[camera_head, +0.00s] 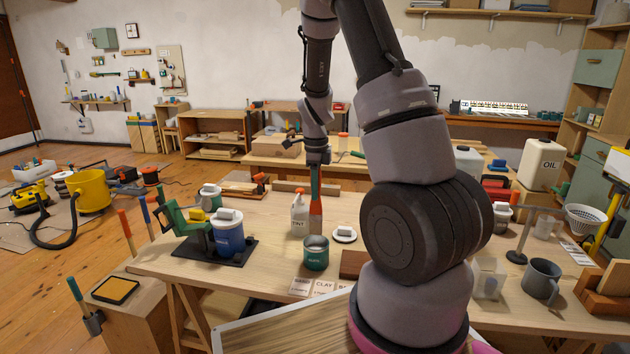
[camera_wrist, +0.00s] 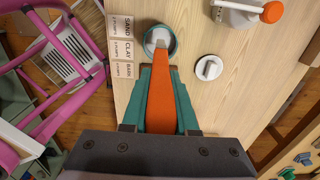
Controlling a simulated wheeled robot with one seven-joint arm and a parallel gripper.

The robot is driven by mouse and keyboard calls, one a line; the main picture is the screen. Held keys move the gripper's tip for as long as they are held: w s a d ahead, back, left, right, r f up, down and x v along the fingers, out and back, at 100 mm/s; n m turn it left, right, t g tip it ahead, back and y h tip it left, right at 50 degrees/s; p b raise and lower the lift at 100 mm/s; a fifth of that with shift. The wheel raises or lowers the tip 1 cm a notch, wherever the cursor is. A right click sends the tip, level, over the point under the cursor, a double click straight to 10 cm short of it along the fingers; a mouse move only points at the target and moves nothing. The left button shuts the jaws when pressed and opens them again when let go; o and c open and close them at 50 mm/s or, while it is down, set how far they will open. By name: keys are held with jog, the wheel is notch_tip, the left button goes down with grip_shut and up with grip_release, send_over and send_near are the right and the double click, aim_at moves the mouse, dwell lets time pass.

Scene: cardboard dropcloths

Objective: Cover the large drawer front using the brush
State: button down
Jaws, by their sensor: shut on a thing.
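My gripper (camera_head: 315,172) is shut on the orange handle of the brush (camera_head: 315,207), which hangs down above the workbench. In the wrist view the brush (camera_wrist: 161,98) lies between the teal fingers of my gripper (camera_wrist: 161,125). Its far end points to the mouth of a teal pot (camera_head: 316,259), which also shows in the wrist view (camera_wrist: 149,44). I cannot tell whether the bristles are inside the pot. A wooden panel with a pale edge (camera_head: 285,332) at the bottom of the head view may be the large drawer front; my arm hides part of it.
A white TINT bottle (camera_head: 298,218) stands close to the brush. A white lid (camera_head: 344,234) lies right of the pot, and SAND, CLAY and BARK cards (camera_wrist: 122,48) lie beside it. A blue tub (camera_head: 229,238) stands left; a grey mug (camera_head: 541,279) stands right.

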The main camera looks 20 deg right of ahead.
aim_at(316, 213)
notch_tip(316, 213, down, 10)
dwell(0.5)
dwell(0.9)
jog(key=shift+r, duration=4.4)
jog(key=shift+r, duration=2.5)
